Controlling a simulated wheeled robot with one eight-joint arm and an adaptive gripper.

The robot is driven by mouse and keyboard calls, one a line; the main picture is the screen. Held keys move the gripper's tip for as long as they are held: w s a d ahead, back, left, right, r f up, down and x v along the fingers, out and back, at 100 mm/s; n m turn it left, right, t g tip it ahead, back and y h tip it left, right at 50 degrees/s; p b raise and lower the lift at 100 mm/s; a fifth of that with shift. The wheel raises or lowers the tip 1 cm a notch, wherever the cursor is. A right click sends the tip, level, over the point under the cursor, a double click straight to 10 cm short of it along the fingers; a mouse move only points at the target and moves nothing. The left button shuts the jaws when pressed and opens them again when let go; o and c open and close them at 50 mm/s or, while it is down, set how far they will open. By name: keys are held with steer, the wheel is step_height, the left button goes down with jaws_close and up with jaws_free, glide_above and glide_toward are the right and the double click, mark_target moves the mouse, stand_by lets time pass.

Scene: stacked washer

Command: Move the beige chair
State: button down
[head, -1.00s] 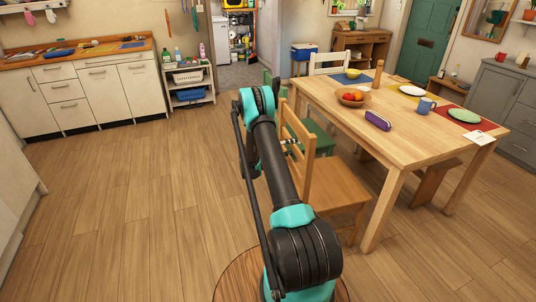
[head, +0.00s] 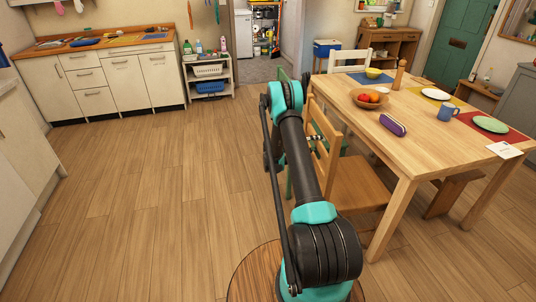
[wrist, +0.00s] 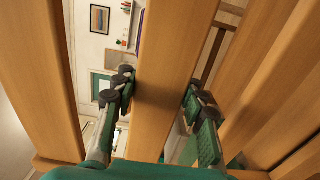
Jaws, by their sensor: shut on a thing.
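A beige wooden chair (head: 362,186) stands beside the near-left side of the dining table, with its slatted back toward my arm. My arm hides part of its back. In the wrist view, one upright slat (wrist: 172,65) of the chair back passes between the two fingers of my gripper (wrist: 158,88). The gripper is shut on this slat. In the head view, only small parts of the gripper (head: 316,138) show behind my arm at the chair back.
The dining table (head: 420,155) is close on the chair's right. A green chair (head: 289,180) is mostly hidden behind it, and a cream chair (head: 351,58) stands at the far end. A bench (head: 452,190) is under the table's right side. The floor (head: 150,210) to the left is clear.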

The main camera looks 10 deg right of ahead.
steer(key=shift+s+f, duration=0.1)
steer(key=shift+f, duration=0.05)
steer(key=c, duration=0.7)
jaws_free()
steer(key=shift+a, duration=0.1)
steer(key=a, duration=1.2)
steer(key=s+a+r+n+t+y, duration=0.2)
steer(key=s+r+t+y, duration=0.1)
steer(key=s+r+y, duration=0.7)
steer(key=s+a+y, duration=0.2)
steer(key=s+a, duration=0.3)
steer(key=s, duration=0.4)
steer(key=s+a+m+t+y, duration=0.1)
steer(key=s+a+y, duration=0.2)
steer(key=s, duration=0.6)
steer(key=s+a+t+y, duration=0.1)
steer(key=s+a+y, duration=0.2)
steer(key=s+a, duration=0.4)
steer(key=shift+s+a+r, duration=0.1)
steer(key=shift+s+r, duration=0.1)
steer(key=shift+s, duration=0.45)
steer(key=shift+s+a+r, duration=0.1)
steer(key=shift+s+r, duration=0.1)
steer(key=shift+s, duration=0.45)
